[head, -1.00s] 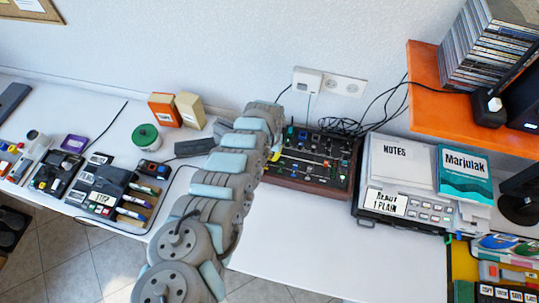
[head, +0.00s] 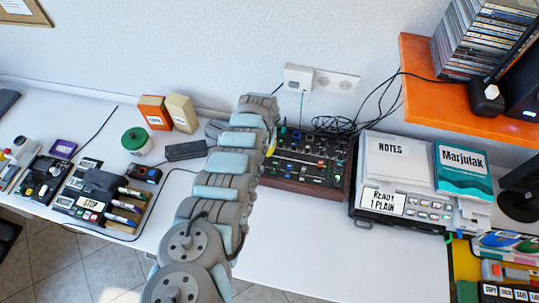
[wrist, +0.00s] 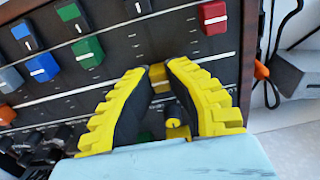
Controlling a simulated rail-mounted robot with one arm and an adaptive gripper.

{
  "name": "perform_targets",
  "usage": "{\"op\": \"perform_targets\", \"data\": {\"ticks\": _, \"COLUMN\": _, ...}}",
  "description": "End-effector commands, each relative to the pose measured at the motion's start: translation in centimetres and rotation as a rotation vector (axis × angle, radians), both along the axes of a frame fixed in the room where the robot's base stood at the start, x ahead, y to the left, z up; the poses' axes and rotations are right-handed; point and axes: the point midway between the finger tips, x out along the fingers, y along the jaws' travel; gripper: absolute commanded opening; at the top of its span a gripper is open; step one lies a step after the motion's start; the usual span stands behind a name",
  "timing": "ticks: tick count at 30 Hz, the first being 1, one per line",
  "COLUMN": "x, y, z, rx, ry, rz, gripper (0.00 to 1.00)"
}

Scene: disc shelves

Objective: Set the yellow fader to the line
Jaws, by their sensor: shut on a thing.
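The yellow fader (wrist: 158,78) is on the dark mixer panel in the wrist view, between my yellow-and-black fingers. My gripper (wrist: 160,72) is shut on its cap. A long white line (wrist: 65,93) crosses the panel and reappears right of my fingers. The cap sits about level with it, but my fingers hide the line beside the cap, so I cannot tell the exact match. In the head view the mixer panel (head: 318,157) is at the back of the desk, and my arm hides most of my gripper.
Green (wrist: 88,53), blue (wrist: 43,67) and red (wrist: 212,17) fader caps are nearby. Cables (head: 340,126) lie behind the panel. A labelled device (head: 400,203) stands to its right.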

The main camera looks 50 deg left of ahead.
Motion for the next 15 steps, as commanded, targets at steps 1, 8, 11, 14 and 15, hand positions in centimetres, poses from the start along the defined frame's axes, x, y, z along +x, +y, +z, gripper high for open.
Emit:
{"op": "perform_targets", "data": {"ticks": 1, "x": -0.04, "y": -0.16, "z": -0.11, "rx": -0.002, "ry": 0.002, "rz": -0.001, "gripper": 0.00}}
{"op": "perform_targets", "data": {"ticks": 8, "x": -0.02, "y": -0.18, "z": -0.10, "rx": -0.002, "ry": 0.001, "rz": -0.001, "gripper": 0.40}}
{"op": "perform_targets", "data": {"ticks": 11, "x": 0.00, "y": -0.17, "z": -0.06, "rx": -0.002, "ry": 0.001, "rz": -0.001, "gripper": 0.43}}
{"op": "perform_targets", "data": {"ticks": 14, "x": 0.02, "y": -0.14, "z": -0.03, "rx": -0.001, "ry": 0.000, "rz": -0.001, "gripper": 0.43}}
{"op": "perform_targets", "data": {"ticks": 15, "x": 0.02, "y": -0.14, "z": -0.02, "rx": -0.001, "ry": 0.000, "rz": -0.001, "gripper": 0.43}}
